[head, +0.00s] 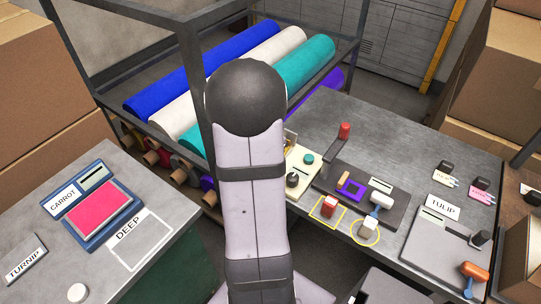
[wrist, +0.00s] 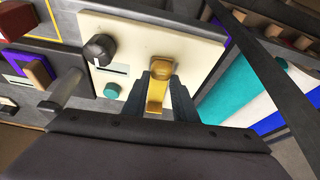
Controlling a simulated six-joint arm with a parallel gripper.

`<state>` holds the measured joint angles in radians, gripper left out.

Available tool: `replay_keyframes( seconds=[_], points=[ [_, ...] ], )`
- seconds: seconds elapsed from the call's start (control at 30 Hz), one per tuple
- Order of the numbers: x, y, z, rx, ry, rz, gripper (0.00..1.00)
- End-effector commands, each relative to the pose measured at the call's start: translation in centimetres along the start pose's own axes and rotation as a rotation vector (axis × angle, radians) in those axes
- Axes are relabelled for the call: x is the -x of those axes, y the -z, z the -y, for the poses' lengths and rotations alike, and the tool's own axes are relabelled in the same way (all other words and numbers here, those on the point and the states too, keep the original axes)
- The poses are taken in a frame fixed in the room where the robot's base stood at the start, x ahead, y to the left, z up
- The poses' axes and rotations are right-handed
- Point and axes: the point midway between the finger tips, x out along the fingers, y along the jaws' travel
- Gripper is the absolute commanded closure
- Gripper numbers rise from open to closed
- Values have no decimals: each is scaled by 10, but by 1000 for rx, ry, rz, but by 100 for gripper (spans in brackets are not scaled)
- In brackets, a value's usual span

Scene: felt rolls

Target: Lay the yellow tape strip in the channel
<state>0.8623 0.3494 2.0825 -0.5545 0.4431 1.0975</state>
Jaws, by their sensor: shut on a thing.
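My gripper (wrist: 168,95) is shut on the yellow tape strip (wrist: 155,103) in the wrist view. I cannot tell whether that end touches the panel.
A black knob (wrist: 98,48) and a teal button (wrist: 112,91) stand on the panel. A dark board with a red-topped post (head: 344,131) and purple frame (head: 351,187) lies to its right in the head view. Felt rolls (head: 305,62) fill the rack behind.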

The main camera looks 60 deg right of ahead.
Motion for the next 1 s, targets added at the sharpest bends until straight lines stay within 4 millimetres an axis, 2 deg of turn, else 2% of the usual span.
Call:
replay_keyframes(
  seconds=[0.33, 0.37, 0.43, 1.0],
  points=[
    [-4, -2, 0, 0, 0, 0, 100],
    [-4, -2, 0, 0, 0, 0, 70],
    [-4, -1, 0, 0, 0, 0, 53],
    [1, -1, 0, 0, 1, -2, 53]
  ],
)
